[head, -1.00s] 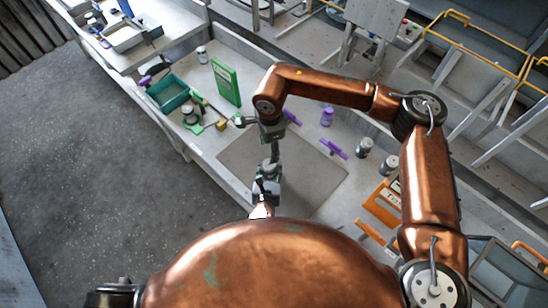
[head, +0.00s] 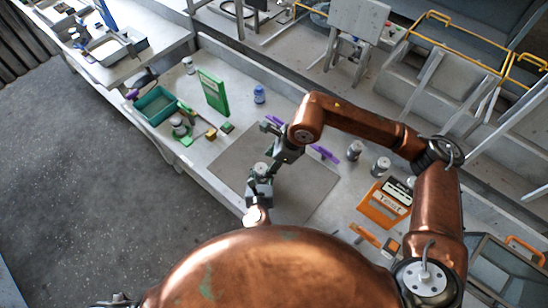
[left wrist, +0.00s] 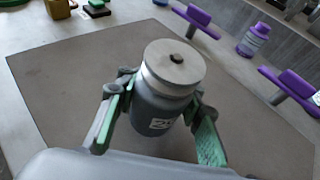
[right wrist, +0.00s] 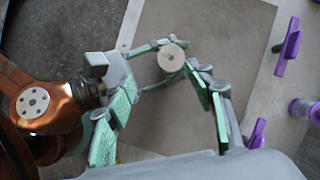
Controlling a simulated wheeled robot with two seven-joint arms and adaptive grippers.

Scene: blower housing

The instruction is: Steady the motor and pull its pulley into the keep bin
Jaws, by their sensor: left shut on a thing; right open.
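The motor (left wrist: 158,108) is a grey cylinder with a white label, upright above the grey mat. A pale round pulley (left wrist: 174,62) with a dark centre sits on its top; it also shows in the right wrist view (right wrist: 171,56). My left gripper (head: 260,178) is shut around the motor's body, one finger on each side. My right gripper (right wrist: 160,88) is open and empty, its fingers apart, with the pulley beyond its fingertips. In the head view the right gripper (head: 277,142) is just above and right of the pulley. A teal bin (head: 157,117) stands at the bench's left; no keep label is readable.
The grey mat (head: 228,158) is otherwise clear. A green upright board (head: 213,92), a blue bottle (head: 259,94), grey canisters (head: 380,167) and an orange box (head: 384,205) stand around.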

